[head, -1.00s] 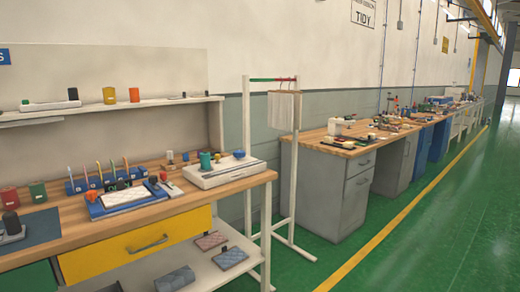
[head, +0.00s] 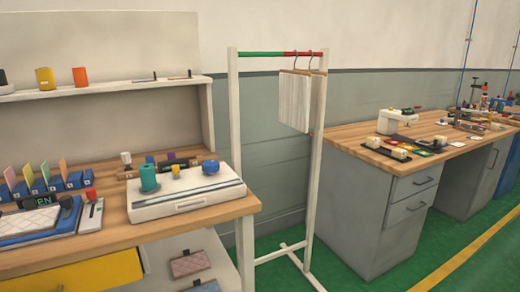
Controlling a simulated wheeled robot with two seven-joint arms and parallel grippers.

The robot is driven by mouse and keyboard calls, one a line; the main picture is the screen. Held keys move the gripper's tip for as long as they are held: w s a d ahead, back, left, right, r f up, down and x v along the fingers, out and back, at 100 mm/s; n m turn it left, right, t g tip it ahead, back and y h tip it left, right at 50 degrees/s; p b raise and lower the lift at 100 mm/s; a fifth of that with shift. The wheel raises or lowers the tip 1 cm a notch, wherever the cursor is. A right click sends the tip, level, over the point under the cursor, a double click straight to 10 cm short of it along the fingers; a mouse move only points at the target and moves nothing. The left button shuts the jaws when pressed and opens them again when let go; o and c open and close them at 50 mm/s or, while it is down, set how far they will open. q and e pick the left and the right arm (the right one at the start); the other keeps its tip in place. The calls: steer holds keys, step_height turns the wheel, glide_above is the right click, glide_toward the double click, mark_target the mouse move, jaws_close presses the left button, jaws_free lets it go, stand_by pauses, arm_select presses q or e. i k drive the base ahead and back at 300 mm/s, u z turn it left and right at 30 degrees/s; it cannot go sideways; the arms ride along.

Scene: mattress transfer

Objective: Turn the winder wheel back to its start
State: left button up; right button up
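I cannot surely make out a winder wheel. On the near wooden bench (head: 170,228), a low white machine (head: 190,193) carries a teal spool-like cylinder (head: 149,178), a small yellow knob (head: 175,171) and a blue knob (head: 211,167) on its top. Any of these may belong to a winder, but they are too small to tell. A white sewing machine (head: 398,121) stands on the far bench (head: 345,142). Neither of my grippers is in the head view.
A white rack (head: 236,155) with a hanging cloth (head: 294,101) stands between the benches. A blue tray (head: 40,224) with a quilted pad is at the near bench's left. Patterned pads (head: 190,264) lie on the lower shelf. Green floor (head: 350,270) is clear at the front right.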

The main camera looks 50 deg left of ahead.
mark_target(210, 167)
steer(key=u, duration=0.6)
steer(key=i, duration=1.25)
steer(key=u, duration=1.15)
